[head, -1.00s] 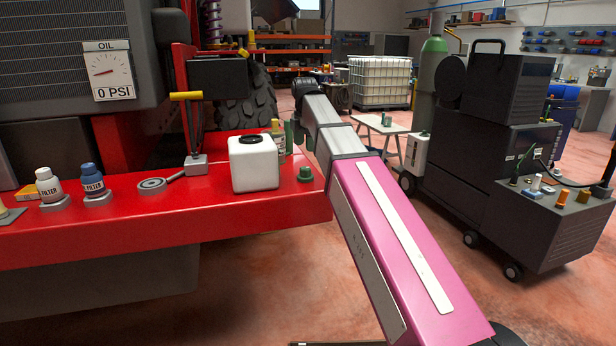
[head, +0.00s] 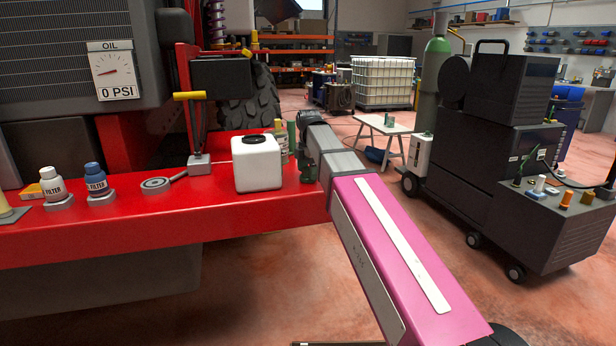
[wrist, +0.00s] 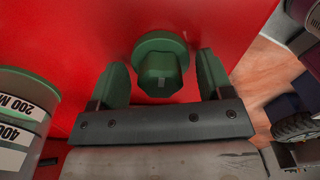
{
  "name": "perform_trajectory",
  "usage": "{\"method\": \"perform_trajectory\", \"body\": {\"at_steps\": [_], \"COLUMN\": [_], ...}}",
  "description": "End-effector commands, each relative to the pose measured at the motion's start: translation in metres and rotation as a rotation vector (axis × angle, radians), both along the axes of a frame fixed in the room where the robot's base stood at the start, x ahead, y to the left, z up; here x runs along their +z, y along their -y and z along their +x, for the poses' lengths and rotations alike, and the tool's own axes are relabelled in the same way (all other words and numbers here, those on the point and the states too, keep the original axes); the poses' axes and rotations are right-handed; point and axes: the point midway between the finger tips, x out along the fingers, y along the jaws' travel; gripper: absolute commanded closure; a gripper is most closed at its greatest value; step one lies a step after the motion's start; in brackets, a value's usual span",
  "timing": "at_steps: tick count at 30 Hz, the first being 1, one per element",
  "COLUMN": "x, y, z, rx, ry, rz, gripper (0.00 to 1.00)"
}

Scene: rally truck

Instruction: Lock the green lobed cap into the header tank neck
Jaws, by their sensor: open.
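The green lobed cap (wrist: 160,70) sits on the red bumper in the wrist view, between the two green fingers of my gripper (wrist: 163,80). The fingers are open, with a gap on each side of the cap. In the head view my gripper (head: 306,165) is low over the right end of the bumper, and the cap is hidden behind it. The white header tank (head: 257,168) stands on the bumper just left of my gripper. Its dark round neck (head: 254,140) is on top and shows no cap on it.
A labelled container (wrist: 22,115) stands left of my gripper in the wrist view. On the red bumper (head: 130,228) are white (head: 52,185) and blue (head: 96,180) filter bottles and a grey ring tool (head: 157,184). A dark wheeled machine (head: 480,150) stands at right.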

Motion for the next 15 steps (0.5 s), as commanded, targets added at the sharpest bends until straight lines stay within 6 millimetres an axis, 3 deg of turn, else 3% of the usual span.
{"method": "perform_trajectory", "body": {"at_steps": [3, 9, 15], "x": [0.0005, 0.0006, 0.0008], "y": [-0.0001, -0.0001, -0.0002], "z": [0.0002, 0.0002, 0.0003], "rx": [0.000, 0.000, 0.000], "ry": [0.000, 0.000, 0.000], "rz": [0.000, 0.000, 0.000], "gripper": [0.27, 0.83, 0.83]}}
